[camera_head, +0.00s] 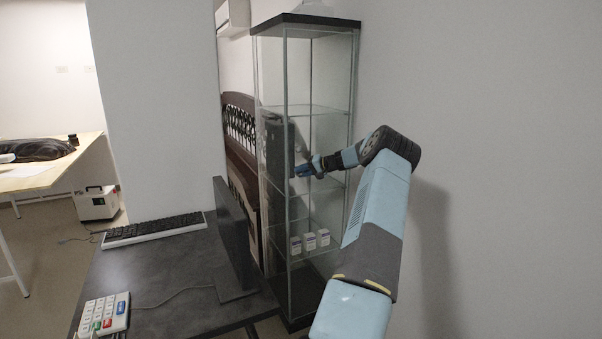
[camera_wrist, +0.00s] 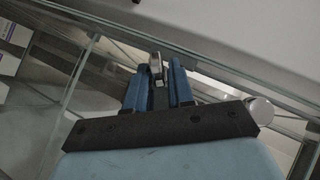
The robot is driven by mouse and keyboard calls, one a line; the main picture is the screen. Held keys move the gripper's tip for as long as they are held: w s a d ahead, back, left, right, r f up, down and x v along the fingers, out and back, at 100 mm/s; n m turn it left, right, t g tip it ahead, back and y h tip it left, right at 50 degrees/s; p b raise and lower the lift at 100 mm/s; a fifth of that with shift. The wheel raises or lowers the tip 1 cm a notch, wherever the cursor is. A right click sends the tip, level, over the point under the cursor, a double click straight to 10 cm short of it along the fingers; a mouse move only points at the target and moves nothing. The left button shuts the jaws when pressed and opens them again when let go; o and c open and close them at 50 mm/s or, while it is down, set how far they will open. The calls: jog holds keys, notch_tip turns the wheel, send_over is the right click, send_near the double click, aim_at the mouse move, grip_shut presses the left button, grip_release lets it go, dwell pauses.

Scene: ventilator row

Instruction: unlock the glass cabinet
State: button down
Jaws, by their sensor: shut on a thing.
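The tall glass cabinet (camera_head: 300,25) with a dark top and base stands against the wall, and its glass panes (camera_wrist: 90,50) fill much of the wrist view. My gripper (camera_head: 303,169) is at the cabinet's front, around mid-height. In the wrist view my gripper (camera_wrist: 157,75) has its blue fingers close together on a small silvery piece (camera_wrist: 156,64), possibly a key. The piece is near a glass edge; I cannot tell whether it touches the cabinet. I cannot make out a lock.
Several small white boxes (camera_head: 310,242) stand on a low cabinet shelf. A dark desk (camera_head: 170,270) with a monitor (camera_head: 236,238), a keyboard (camera_head: 155,229) and a keypad (camera_head: 105,313) is at the left front. The wall is close on the right of my arm.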

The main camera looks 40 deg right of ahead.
jog(key=m+t+y, duration=0.2)
jog(key=f+m+t+y, duration=0.1)
jog(key=shift+s+d+m, duration=0.15)
jog(key=shift+d+m, duration=0.1)
jog(key=shift+m, duration=0.15)
jog(key=shift+f, duration=0.1)
dwell(0.5)
jog(key=c, duration=1.2)
grip_release()
jog(key=shift+c, duration=0.2)
jog(key=shift+o, duration=0.2)
jog(key=v, duration=1.3)
jog(key=shift+s+d+f, duration=0.25)
